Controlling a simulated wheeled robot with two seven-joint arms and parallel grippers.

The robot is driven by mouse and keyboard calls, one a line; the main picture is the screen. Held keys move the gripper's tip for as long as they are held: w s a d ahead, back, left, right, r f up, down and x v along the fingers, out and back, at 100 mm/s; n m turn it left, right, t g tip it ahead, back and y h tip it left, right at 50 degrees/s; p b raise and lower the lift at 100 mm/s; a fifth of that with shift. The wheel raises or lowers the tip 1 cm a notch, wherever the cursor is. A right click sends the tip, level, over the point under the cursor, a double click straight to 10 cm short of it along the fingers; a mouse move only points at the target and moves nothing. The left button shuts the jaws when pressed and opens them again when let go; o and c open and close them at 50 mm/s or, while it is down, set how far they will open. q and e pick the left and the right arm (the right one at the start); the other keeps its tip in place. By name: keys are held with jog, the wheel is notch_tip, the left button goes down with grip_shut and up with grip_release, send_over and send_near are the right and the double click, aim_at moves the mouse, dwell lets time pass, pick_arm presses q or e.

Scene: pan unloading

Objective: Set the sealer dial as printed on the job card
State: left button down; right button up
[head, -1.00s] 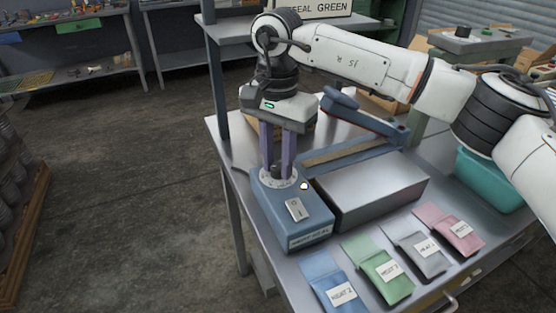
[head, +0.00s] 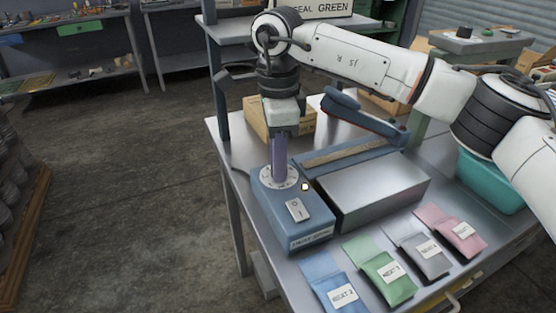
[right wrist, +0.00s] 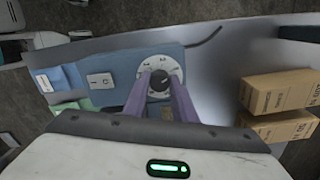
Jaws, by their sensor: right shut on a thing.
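The blue sealer control box (head: 290,220) stands at the bench's left front, with a white round dial plate (head: 266,183) on top. My right gripper (head: 279,182) points down over the dial, its purple fingers seen edge-on. In the right wrist view its fingertips (right wrist: 160,84) are shut on the dark dial knob (right wrist: 160,80), at the middle of the plate (right wrist: 176,66). The marks around the plate are too small to read. A white sign (head: 325,7) on the shelf, cut off at the top, reads "SEAL GREEN". My left gripper is out of view.
A rocker switch (head: 298,209) and a small pale lamp (head: 305,187) sit on the box. Beside it are a metal block (head: 372,190) and the blue sealer arm (head: 362,117). Blue, green (head: 382,275), grey and pink labelled packets lie in front. Cardboard boxes (right wrist: 275,92) stand behind.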

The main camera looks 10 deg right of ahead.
jog(key=shift+r+m, duration=0.1)
jog(key=shift+m, duration=0.4)
jog(key=o, duration=1)
jog(key=shift+o, duration=0.2)
notch_tip(320, 180, up, 10)
jog(key=shift+r, duration=0.1)
